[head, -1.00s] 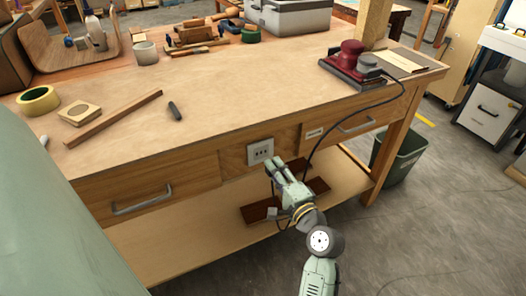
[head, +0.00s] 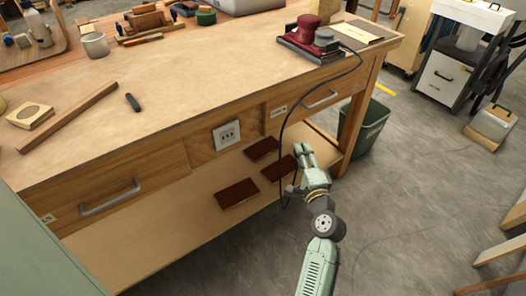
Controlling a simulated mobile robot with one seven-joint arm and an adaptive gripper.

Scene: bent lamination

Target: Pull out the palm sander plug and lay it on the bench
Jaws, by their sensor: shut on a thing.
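The palm sander (head: 312,40), dark red and grey, sits on the far right of the bench (head: 190,95). Its black cord (head: 281,125) runs over the front edge and hangs in a loop to my gripper (head: 304,148). My gripper is shut on the plug, in front of the right part of the bench and below its top. The plug itself is mostly hidden by the fingers. The pale outlet (head: 227,134) on the bench front is bare, and my gripper is apart from it, to its right.
A wooden strip (head: 68,117), a small dark piece (head: 133,102) and a block with a round recess (head: 30,116) lie on the bench. The middle top is clear. Dark boards (head: 237,193) lie on the lower shelf. A green bin (head: 362,128) stands right.

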